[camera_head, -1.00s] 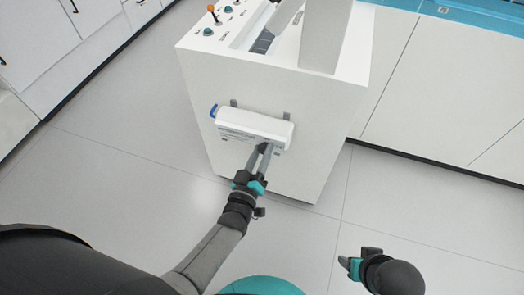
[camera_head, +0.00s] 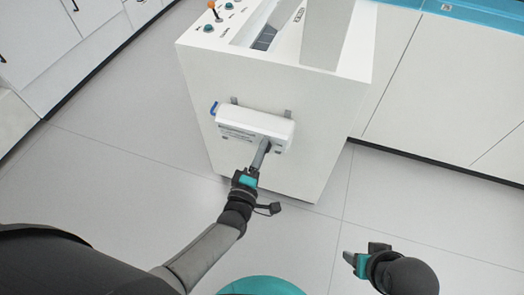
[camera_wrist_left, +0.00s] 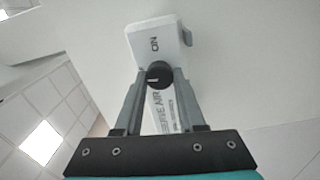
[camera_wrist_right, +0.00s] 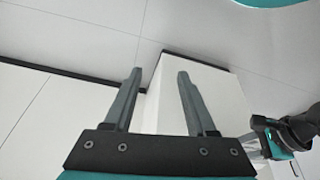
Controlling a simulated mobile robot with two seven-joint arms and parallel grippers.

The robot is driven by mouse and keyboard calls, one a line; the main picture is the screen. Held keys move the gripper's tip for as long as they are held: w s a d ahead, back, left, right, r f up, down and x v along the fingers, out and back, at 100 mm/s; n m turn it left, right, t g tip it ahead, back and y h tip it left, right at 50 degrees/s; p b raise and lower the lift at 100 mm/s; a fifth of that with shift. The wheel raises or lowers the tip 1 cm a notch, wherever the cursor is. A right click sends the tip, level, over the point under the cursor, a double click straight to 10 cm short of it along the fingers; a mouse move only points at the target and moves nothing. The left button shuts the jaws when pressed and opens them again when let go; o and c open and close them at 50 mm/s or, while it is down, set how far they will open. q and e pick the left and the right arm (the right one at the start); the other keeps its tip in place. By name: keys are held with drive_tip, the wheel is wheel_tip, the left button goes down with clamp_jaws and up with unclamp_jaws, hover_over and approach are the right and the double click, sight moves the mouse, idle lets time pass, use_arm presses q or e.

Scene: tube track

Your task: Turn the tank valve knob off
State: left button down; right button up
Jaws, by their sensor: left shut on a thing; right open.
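A white tank unit (camera_head: 240,118) with printed text hangs on the front of a white cabinet. Its dark round valve knob (camera_wrist_left: 159,74) shows in the left wrist view below the word ON, with a short light line on its face. My left gripper (camera_wrist_left: 160,75) is shut on the knob, one finger on each side. My right gripper (camera_wrist_right: 157,75) is open and empty, low at the right in the head view (camera_head: 362,252).
The white cabinet (camera_head: 290,175) carries buttons and an orange-tipped lever (camera_head: 213,10) on top. White cupboards stand at left and right. The floor between is clear.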

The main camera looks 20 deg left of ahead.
use_arm(q)
drive_tip(key=shift+n, duration=0.5)
use_arm(e)
drive_tip(key=shift+s+r, duration=0.1)
drive_tip(key=shift+r, duration=0.25)
drive_tip(key=shift+s, duration=0.1)
use_arm(q)
drive_tip(key=c, duration=0.5)
unclamp_jaws()
use_arm(e)
drive_tip(key=shift+w+r, duration=0.1)
drive_tip(key=shift+w, duration=0.1)
use_arm(q)
drive_tip(key=s+p, duration=0.3)
drive_tip(key=s, duration=1.2)
drive_tip(key=shift+s+a, duration=0.15)
drive_tip(key=shift+a, duration=0.15)
use_arm(e)
wheel_tip(320, 180, down, 7)
drive_tip(key=s+g, duration=0.1)
drive_tip(key=s, duration=0.1)
drive_tip(key=shift+f, duration=0.2)
drive_tip(key=shift+d, duration=0.1)
